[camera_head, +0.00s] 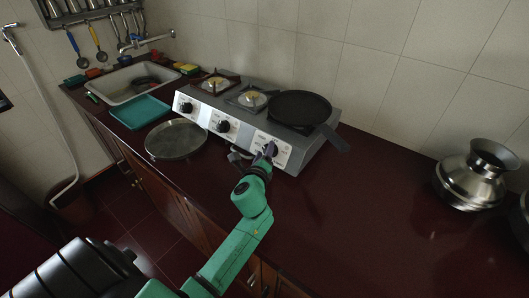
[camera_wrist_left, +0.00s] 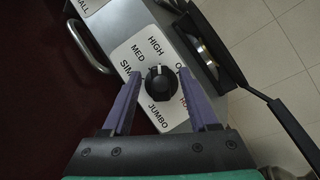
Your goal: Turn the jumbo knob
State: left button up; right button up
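The jumbo knob (camera_wrist_left: 160,79) is a round black knob on a white dial plate marked HIGH, MED, SIM and JUMBO in the left wrist view. It is the rightmost knob on the front of the silver stove (camera_head: 315,158). In the head view this knob (camera_head: 270,149) is partly covered by my green left arm. My left gripper (camera_wrist_left: 160,86) is open, with one purple finger on each side of the knob; a gap shows on both sides. In the head view the left gripper (camera_head: 263,161) is right at the stove front. My right gripper is not in view.
A black pan (camera_head: 299,107) sits on the right burner, its handle reaching over the stove's right edge. Two other knobs are to the left. A round metal tray (camera_head: 175,139) lies front left. A metal pot (camera_head: 471,181) stands right. The counter between is clear.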

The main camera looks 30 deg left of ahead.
pick_arm(q)
jog(key=b+v, duration=0.1)
jog(key=v, duration=1.3)
jog(key=shift+s+b, duration=0.25)
jog(key=shift+b, duration=0.15)
jog(key=shift+d, duration=0.15)
